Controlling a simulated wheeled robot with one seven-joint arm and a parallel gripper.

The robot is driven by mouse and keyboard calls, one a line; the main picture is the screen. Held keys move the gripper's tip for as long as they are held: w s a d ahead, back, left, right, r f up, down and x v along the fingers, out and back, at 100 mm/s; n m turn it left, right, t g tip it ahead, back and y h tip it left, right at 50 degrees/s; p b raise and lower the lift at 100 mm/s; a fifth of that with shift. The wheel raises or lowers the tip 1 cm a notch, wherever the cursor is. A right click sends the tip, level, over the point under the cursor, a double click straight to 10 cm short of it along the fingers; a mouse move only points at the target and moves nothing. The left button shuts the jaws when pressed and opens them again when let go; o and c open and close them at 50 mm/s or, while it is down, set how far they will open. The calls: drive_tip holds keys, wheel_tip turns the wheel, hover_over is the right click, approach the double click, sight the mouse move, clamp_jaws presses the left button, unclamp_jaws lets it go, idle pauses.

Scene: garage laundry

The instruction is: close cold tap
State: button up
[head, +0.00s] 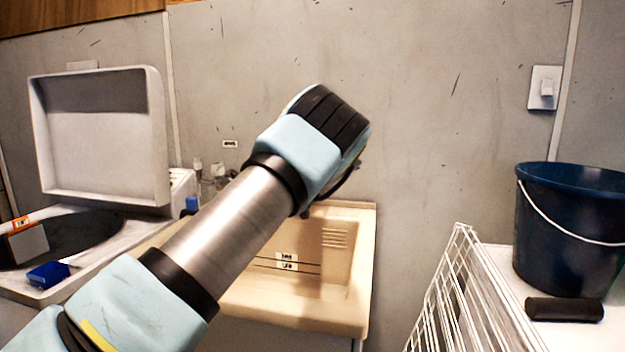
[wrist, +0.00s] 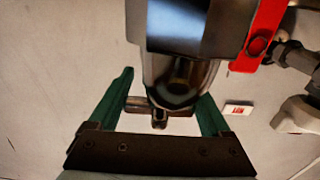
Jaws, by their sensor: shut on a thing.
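In the wrist view, my gripper (wrist: 166,88) has its green fingers closed on either side of a small metal crossbar (wrist: 145,103). The crossbar sits just below a dark, shiny cylinder (wrist: 180,85) under a large grey body (wrist: 200,25). I take these for tap parts, but cannot tell whether they belong to the cold tap. A red lever (wrist: 262,28) shows at the upper right, outside my right finger. In the head view, my wrist is raised in front of the wall above the sink and hides the fingers and whatever they hold.
A beige sink (head: 350,285) lies below my arm. An open-lidded washer (head: 100,135) is at left, with a blue box (head: 47,275) on it. A white wire rack (head: 455,300) and a dark blue bucket (head: 568,235) stand at right. A small wall label (wrist: 238,109) is near my right finger.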

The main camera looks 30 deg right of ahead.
drive_tip(key=shift+w+a+r, duration=0.1)
drive_tip(key=o, duration=1)
drive_tip(key=shift+r, duration=0.15)
drive_tip(key=shift+o, duration=0.8)
drive_tip(key=shift+s, duration=0.2)
drive_tip(key=b+v, duration=0.3)
drive_tip(key=v, duration=0.7)
drive_tip(key=shift+s+a, duration=0.2)
drive_tip(key=shift+a, duration=0.1)
drive_tip(key=shift+a, duration=0.1)
